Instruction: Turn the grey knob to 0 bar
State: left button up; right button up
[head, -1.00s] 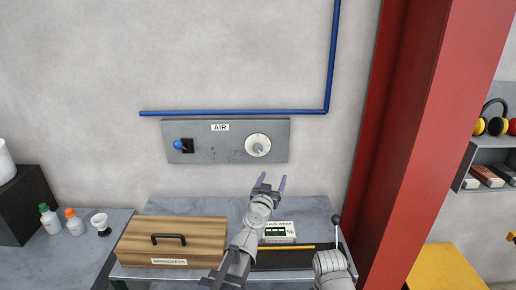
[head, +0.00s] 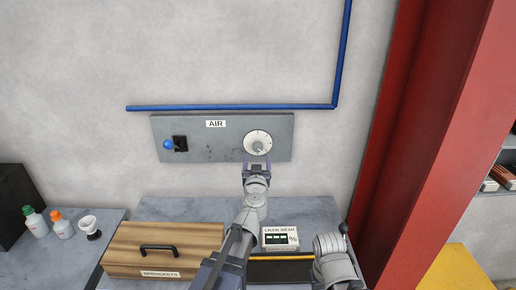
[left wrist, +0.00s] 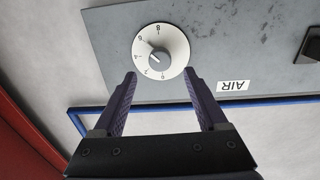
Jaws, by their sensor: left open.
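The grey knob (head: 258,148) sits in the middle of a round white dial (head: 257,138) on the right part of a grey wall panel. In the left wrist view the knob (left wrist: 159,59) shows unblocked, with dial numbers around it. Its dark pointer mark seems to face near the 6, though it is small. My left gripper (head: 257,160) is open and empty, just below the knob in the head view. In the left wrist view its two fingertips (left wrist: 160,74) spread to either side of the dial's lower edge; contact with the knob does not show. My right gripper is not in view.
The panel (head: 220,150) also bears an AIR label (head: 216,124) and a blue-tipped lever (head: 169,144). A blue pipe (head: 230,107) runs above. Below stand a wooden box (head: 190,238) and a chain wear box (head: 280,238). A red column (head: 425,140) rises at right.

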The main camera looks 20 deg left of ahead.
aim_at(258, 149)
pick_arm(q)
jog(key=x, duration=0.7)
jog(key=shift+w, duration=0.3)
grip_shut()
